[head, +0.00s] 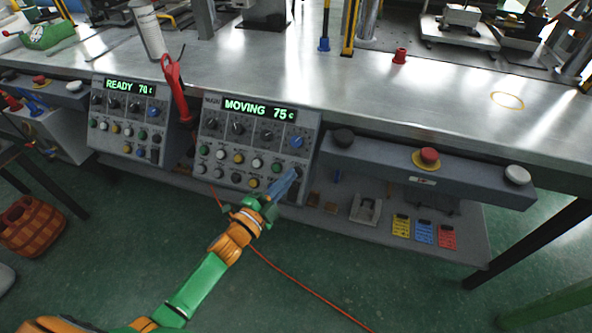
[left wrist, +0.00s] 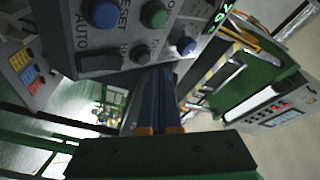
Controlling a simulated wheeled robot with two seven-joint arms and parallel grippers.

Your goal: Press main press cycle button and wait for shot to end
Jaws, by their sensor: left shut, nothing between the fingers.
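The main press control panel (head: 258,140) stands at the table's front edge. Its green display (head: 258,108) reads MOVING 75 c. Knobs and rows of coloured buttons cover its face. My left gripper (head: 291,177) is shut and empty, its blue fingers at the panel's lower right corner. In the left wrist view the shut fingers (left wrist: 155,78) point at the panel (left wrist: 100,60), close to a dark button (left wrist: 140,54). The fingers hide part of the panel there, so I cannot tell which button is the cycle button or whether they touch it. My right gripper is not in view.
A second panel (head: 130,112) at left reads READY. A red-handled tool (head: 175,88) stands between the panels. A grey bar (head: 440,172) with a red button (head: 429,155) runs along the table front at right. Coloured cards (head: 424,231) lie on the lower shelf.

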